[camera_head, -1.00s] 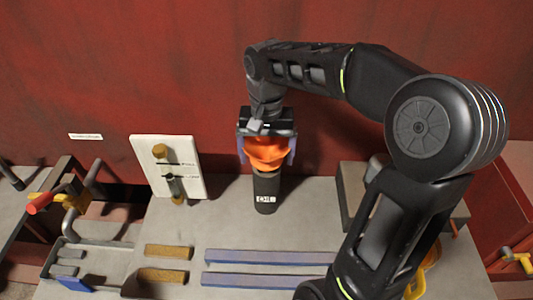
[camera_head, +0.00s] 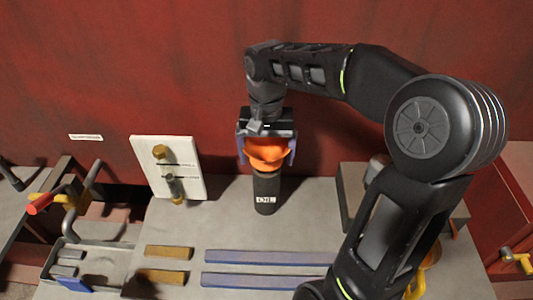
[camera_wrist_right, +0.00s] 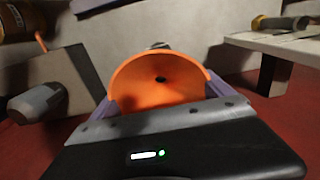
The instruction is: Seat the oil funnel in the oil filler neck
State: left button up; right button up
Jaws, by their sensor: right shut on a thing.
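The orange oil funnel (camera_head: 266,152) is between the fingers of my right gripper (camera_head: 267,150), which is shut on it; the funnel's open bowl also shows in the right wrist view (camera_wrist_right: 160,80). The black oil filler neck (camera_head: 265,192) with a white label stands upright on the grey bench, directly below the funnel. The funnel's lower end meets the top of the neck in the head view; how deep it sits inside is hidden. My left gripper is not in view.
Brown blocks (camera_head: 168,252) and long blue-grey strips (camera_head: 265,257) lie on the bench (camera_head: 225,215) in front. A grey tray (camera_head: 115,262) is at left. A red wall (camera_head: 200,60) rises behind.

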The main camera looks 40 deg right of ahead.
aim_at(266, 159)
jog(key=shift+f+b, duration=0.95)
jog(key=shift+f, duration=0.3)
jog(key=shift+f+b, duration=0.3)
jog(key=shift+f, duration=0.1)
jog(key=o, duration=1.1)
jog(key=shift+d+r+p, duration=0.1)
jog(key=shift+r+p, duration=0.3)
jog(key=shift+r, duration=0.1)
notch_tip(266, 159, up, 8)
jog(key=p, duration=0.6)
jog(key=shift+r+p, duration=0.1)
jog(key=shift+p, duration=0.25)
